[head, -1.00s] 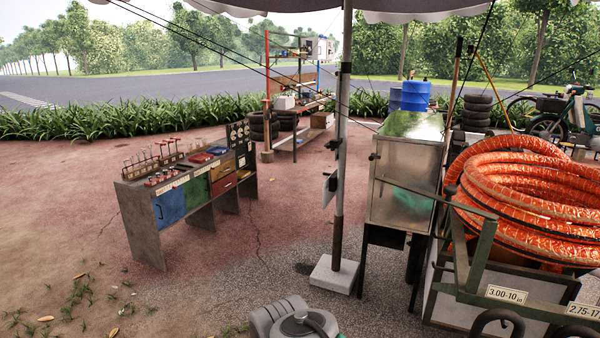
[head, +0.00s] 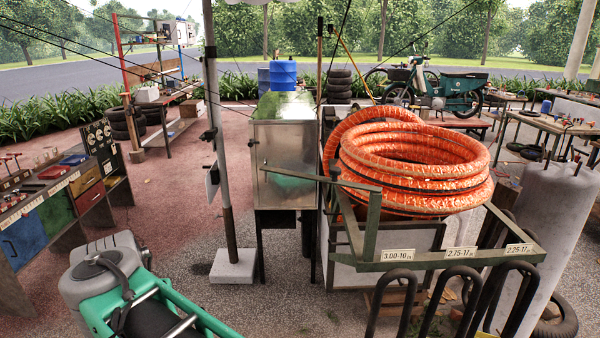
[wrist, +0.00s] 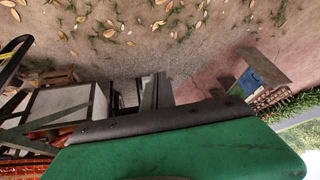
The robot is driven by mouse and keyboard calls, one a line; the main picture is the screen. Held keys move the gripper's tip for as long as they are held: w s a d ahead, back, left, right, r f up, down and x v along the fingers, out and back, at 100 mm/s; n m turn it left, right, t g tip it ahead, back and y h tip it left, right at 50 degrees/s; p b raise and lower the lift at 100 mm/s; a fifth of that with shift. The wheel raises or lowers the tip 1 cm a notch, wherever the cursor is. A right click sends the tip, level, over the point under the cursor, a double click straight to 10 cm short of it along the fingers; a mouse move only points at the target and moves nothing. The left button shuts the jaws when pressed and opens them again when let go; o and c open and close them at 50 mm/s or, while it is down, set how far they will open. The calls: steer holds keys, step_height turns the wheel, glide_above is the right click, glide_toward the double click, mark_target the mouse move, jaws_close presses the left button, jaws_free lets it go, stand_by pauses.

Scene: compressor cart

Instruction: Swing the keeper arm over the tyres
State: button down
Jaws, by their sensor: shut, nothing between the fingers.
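The orange-wrapped tyres (head: 415,165) lie stacked on the olive rack (head: 440,258), which carries size labels. A thin olive bar that looks like the keeper arm (head: 310,178) joins the rack's front left post and points left, out in front of the metal cabinet. It is not across the tyres. A dark knob stands near the bar's middle. In the wrist view, orange tyres (wrist: 30,155) show at the lower left beside rack bars. My green and grey arm is at the lower left of the head view, apart from the bar; my fingers do not show.
A metal cabinet (head: 285,165) stands just behind the bar's free end. A tent pole (head: 220,170) with a white foot is left of it. A drawer bench (head: 60,200) is far left. Black hoops (head: 455,300) stand before the rack, a grey cylinder (head: 540,225) right.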

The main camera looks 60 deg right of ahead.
steer(key=d+r+m+h, duration=0.3)
steer(key=d+r+m, duration=0.4)
steer(key=d+r, duration=0.25)
steer(key=s+d+r+m+g+h+p, duration=0.2)
steer(key=s+d+r+m+g+h, duration=0.1)
steer(key=s+d+r+m, duration=1.1)
steer(key=s+m+g, duration=0.1)
steer(key=m, duration=0.3)
steer(key=shift+s+d+m, duration=0.15)
steer(key=shift+d+m, duration=0.1)
steer(key=shift+m, duration=0.05)
glide_toward(301, 176)
steer(key=s+d+f, duration=0.1)
steer(key=d+f, duration=0.2)
steer(key=f, duration=0.2)
steer(key=shift+d+f+p, duration=0.15)
steer(key=shift+d+p, duration=0.35)
steer(key=shift+d, duration=0.05)
